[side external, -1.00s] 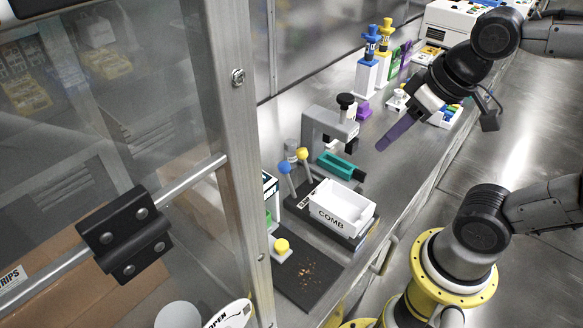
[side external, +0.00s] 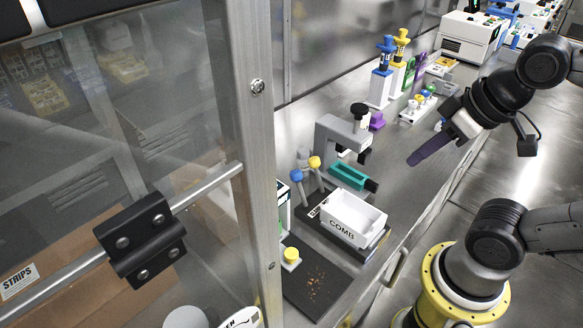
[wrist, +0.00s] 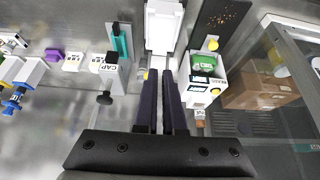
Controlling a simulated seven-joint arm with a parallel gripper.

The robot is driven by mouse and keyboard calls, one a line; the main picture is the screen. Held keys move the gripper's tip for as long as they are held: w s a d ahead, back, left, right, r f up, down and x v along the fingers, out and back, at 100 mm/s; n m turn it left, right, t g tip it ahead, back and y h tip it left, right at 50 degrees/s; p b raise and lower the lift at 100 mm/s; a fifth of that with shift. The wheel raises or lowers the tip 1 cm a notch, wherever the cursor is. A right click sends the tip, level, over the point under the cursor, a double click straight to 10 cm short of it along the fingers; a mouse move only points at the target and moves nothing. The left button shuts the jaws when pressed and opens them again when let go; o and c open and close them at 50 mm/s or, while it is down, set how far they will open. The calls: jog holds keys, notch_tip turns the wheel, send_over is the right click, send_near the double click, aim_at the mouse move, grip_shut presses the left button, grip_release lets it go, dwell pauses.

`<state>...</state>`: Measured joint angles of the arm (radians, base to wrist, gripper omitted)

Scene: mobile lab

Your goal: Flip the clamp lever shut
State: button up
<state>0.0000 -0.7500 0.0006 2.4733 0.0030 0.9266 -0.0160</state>
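Two short levers, one with a blue ball (side external: 296,175) and one with a yellow ball (side external: 315,162), stand tilted at the left end of the white COMB tray's dark base. A grey C-shaped stand (side external: 335,131) with a black knob (side external: 360,109) is behind them, with a teal part (side external: 347,176) at its foot. I cannot tell which piece is the clamp lever. My gripper (side external: 410,162) is in the air, right of the stand, apart from everything. In the wrist view its two long dark fingers (wrist: 160,72) lie almost together, with nothing visible between them. They hide part of the bench near the levers.
The white COMB tray (side external: 354,213) stands near the bench's front edge. A dark mat (side external: 318,287) with brown crumbs lies beside it. Blue (side external: 383,70) and yellow (side external: 401,50) topped dispensers stand behind. A glass panel with a metal post (side external: 257,160) bounds the left.

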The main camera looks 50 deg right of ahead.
jog(key=w+r, duration=0.4)
jog(key=w, duration=0.1)
jog(key=w+r, duration=0.2)
jog(key=w, duration=0.1)
jog(key=shift+a+r, duration=0.25)
jog(key=shift+a, duration=0.05)
grip_shut()
jog(key=n+g, duration=0.1)
jog(key=g, duration=0.2)
send_over(300, 189)
jog(key=w+d, duration=0.1)
jog(key=w, duration=0.3)
jog(key=s+x, duration=0.1)
jog(key=x, duration=0.3)
jog(key=w+a+f+g, duration=0.1)
jog(key=w+f, duration=0.3)
jog(key=f, duration=0.6)
jog(key=shift+w+n+g+y, duration=0.2)
jog(key=shift+n+g+y, duration=0.1)
jog(key=shift+g, duration=0.4)
jog(key=shift+f, duration=0.1)
jog(key=s+f, duration=0.3)
jog(key=f, duration=0.5)
jog(key=shift+s+f, duration=0.25)
jog(key=shift+s, duration=0.1)
